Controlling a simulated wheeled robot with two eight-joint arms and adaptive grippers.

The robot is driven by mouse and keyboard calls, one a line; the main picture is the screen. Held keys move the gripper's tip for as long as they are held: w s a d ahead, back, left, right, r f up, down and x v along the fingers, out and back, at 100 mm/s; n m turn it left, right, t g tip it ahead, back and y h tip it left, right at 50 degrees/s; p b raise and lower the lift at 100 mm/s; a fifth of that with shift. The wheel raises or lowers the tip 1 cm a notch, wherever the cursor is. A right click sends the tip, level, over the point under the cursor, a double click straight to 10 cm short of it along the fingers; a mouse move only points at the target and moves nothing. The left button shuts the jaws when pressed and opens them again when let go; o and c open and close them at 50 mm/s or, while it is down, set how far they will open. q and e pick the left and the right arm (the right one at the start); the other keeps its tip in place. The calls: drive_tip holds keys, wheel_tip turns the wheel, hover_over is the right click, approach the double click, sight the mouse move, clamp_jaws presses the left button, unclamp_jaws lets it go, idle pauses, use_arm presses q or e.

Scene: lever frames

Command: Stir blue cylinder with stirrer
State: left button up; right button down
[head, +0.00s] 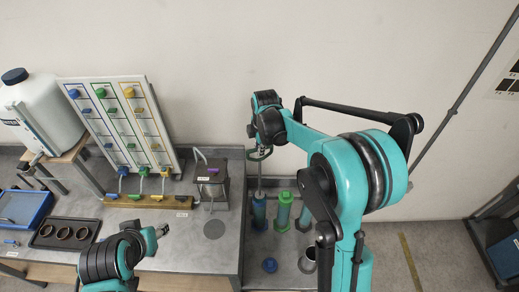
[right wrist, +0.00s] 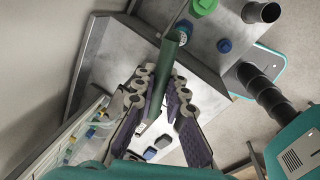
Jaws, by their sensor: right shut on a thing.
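The blue cylinder (head: 259,212) stands upright on the grey bench in the head view, left of a green cylinder (head: 284,211). My right gripper (head: 259,153) is above the blue cylinder, shut on the stirrer. The stirrer's thin rod (head: 259,181) points down to the blue cylinder's top; how far it reaches inside cannot be told. In the right wrist view the stirrer's dark green handle (right wrist: 165,76) is between the fingers (right wrist: 160,95). My left gripper (head: 158,231) is low at left, apart from the cylinders; its opening is unclear.
A third cylinder (head: 304,219) stands right of the green one. A blue cap (head: 269,265) lies in front, also in the right wrist view (right wrist: 225,45). A switch board (head: 121,125), a small box stand (head: 211,183) and a tray of rings (head: 66,233) are left.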

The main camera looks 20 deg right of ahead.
idle(0.3)
drive_tip(key=shift+f+b, duration=3.05)
drive_tip(key=shift+f, duration=0.85)
drive_tip(key=b, duration=0.6)
hover_over(260, 182)
drive_tip(key=shift+w+f, duration=0.15)
drive_tip(key=shift+f, duration=1.65)
drive_tip(key=shift+w+f, duration=0.1)
drive_tip(key=shift+f, duration=1.8)
drive_tip(key=shift+f+b, duration=3.1)
drive_tip(key=shift+f, duration=0.6)
drive_tip(key=shift+r, duration=0.1)
